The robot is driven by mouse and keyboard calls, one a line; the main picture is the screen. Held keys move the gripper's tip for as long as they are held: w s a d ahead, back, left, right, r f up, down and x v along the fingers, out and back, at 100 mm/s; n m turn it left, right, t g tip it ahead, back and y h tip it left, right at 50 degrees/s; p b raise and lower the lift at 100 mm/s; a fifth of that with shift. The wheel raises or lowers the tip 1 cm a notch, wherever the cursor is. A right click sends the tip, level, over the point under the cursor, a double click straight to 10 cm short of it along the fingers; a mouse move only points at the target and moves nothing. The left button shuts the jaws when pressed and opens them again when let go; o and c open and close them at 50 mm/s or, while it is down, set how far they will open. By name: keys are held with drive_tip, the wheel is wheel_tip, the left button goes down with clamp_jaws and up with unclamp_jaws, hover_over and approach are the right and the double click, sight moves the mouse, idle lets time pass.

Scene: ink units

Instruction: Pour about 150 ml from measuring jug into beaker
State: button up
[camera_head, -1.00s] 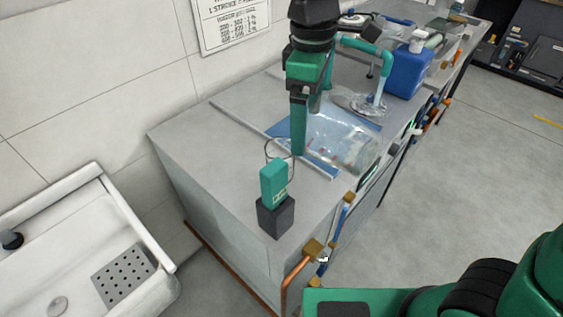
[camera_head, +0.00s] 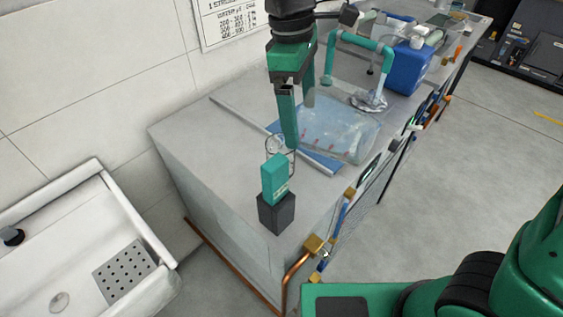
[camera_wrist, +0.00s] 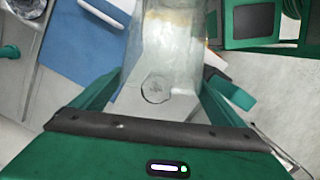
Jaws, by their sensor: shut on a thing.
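My gripper (camera_head: 299,125) points down over the near part of the bench. Its fingers are shut on the clear measuring jug (camera_head: 345,128), which has red marks and looks tilted toward the right. The jug also shows between the fingers in the wrist view (camera_wrist: 170,50); its clear walls make its contents hard to tell. The jug is above or in front of a blue mat (camera_head: 322,162); the gap cannot be told. A clear vessel (camera_head: 369,101) sits beyond the mat near a teal pipe; I cannot tell whether it is the beaker.
A teal block (camera_head: 274,178) on a dark cube (camera_head: 277,213) stands near the bench's front corner, close to my gripper. A teal pipe (camera_head: 360,40) and a blue container (camera_head: 408,68) stand farther back. A white sink (camera_head: 75,240) is at left.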

drive_tip(key=shift+w+a, duration=0.1)
drive_tip(key=shift+a, duration=0.15)
drive_tip(key=shift+d+h, duration=0.25)
drive_tip(key=shift+h, duration=0.05)
